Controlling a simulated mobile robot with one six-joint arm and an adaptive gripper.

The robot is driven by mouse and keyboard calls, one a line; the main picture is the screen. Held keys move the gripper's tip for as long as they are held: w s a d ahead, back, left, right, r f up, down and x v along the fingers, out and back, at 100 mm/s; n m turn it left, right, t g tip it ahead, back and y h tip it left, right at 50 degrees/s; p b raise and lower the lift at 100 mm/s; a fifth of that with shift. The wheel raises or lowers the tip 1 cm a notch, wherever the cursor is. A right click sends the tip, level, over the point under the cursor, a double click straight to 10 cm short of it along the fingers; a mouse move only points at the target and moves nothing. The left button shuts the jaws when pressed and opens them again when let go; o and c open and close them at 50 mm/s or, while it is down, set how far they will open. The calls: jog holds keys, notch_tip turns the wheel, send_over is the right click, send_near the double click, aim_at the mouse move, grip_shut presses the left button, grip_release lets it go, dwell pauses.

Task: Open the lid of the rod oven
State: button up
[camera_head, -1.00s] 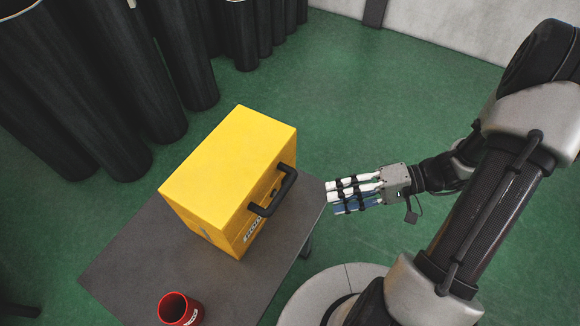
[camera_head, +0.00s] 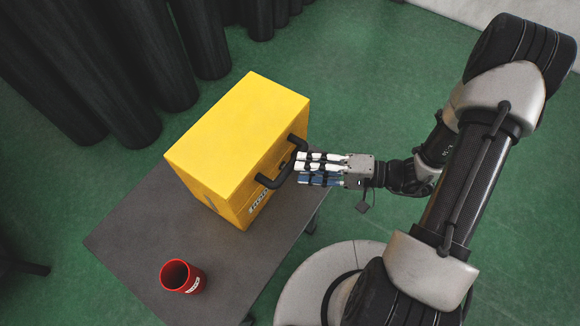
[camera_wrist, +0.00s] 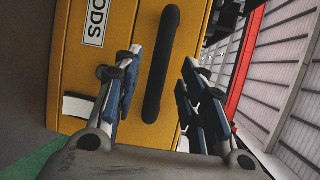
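The rod oven (camera_head: 235,140) is a yellow box on a dark grey table. A black bar handle (camera_head: 283,165) stands out from its right side. The yellow front with a "RODS" label (camera_wrist: 95,22) fills much of the wrist view. My gripper (camera_head: 298,168) is at the handle from the right, its fingertips close to the bar. No finger is seen closed on the handle. The lid looks shut.
A red cup (camera_head: 182,276) stands on the grey table (camera_head: 130,235) near its front edge. Several tall black cylinders (camera_head: 140,60) stand behind the table on the green floor. The floor to the right of the table is open around my base.

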aim_at(290, 167)
jog(key=x, duration=0.5)
jog(key=shift+b, duration=0.3)
grip_shut()
dwell(0.5)
